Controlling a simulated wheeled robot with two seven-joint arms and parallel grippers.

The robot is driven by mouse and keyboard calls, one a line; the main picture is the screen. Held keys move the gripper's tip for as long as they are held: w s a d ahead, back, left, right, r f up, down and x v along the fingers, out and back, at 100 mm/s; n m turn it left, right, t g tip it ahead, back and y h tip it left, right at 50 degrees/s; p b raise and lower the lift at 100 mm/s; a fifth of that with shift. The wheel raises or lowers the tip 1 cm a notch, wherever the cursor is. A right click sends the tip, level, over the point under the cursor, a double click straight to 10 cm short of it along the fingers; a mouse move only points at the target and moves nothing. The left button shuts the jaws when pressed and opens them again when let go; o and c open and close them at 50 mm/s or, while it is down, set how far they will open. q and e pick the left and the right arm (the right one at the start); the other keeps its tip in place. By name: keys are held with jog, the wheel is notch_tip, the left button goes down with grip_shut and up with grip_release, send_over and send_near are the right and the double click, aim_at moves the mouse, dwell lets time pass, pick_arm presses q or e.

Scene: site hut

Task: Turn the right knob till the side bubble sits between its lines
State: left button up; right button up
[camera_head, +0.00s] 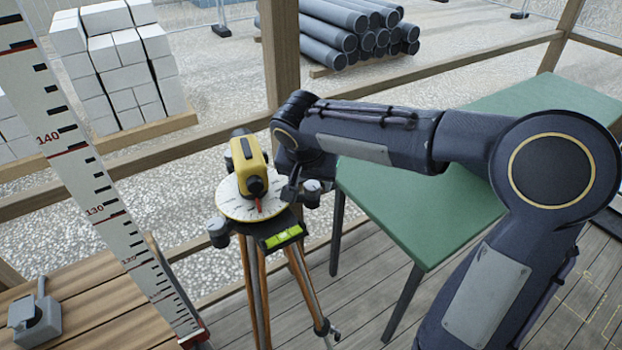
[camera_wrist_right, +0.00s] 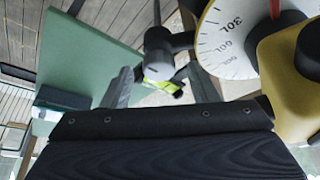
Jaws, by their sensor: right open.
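The yellow levelling instrument (camera_head: 248,165) stands on a round white dial plate (camera_head: 228,207) on a wooden tripod. The right knob (camera_head: 312,187), grey and round, sits at the plate's right side. It also shows in the right wrist view (camera_wrist_right: 158,40). My right gripper (camera_head: 293,188) is close beside this knob, with its fingers apart. In the right wrist view its fingertips (camera_wrist_right: 160,85) show apart, with the knob just beyond them. The side bubble vial (camera_head: 283,237) is bright green on the front. The bubble's place between its lines is too small to tell. My left gripper is out of view.
Another grey knob (camera_head: 218,233) is at the plate's left. A green table (camera_head: 440,205) stands right of the tripod, under my right arm. A measuring staff (camera_head: 95,185) leans at left, near a wooden bench (camera_head: 95,310) bearing a grey device (camera_head: 35,318). A timber railing runs behind.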

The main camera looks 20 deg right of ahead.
jog(key=shift+w+d+f, duration=0.1)
jog(key=shift+f, duration=0.2)
jog(key=c, duration=1)
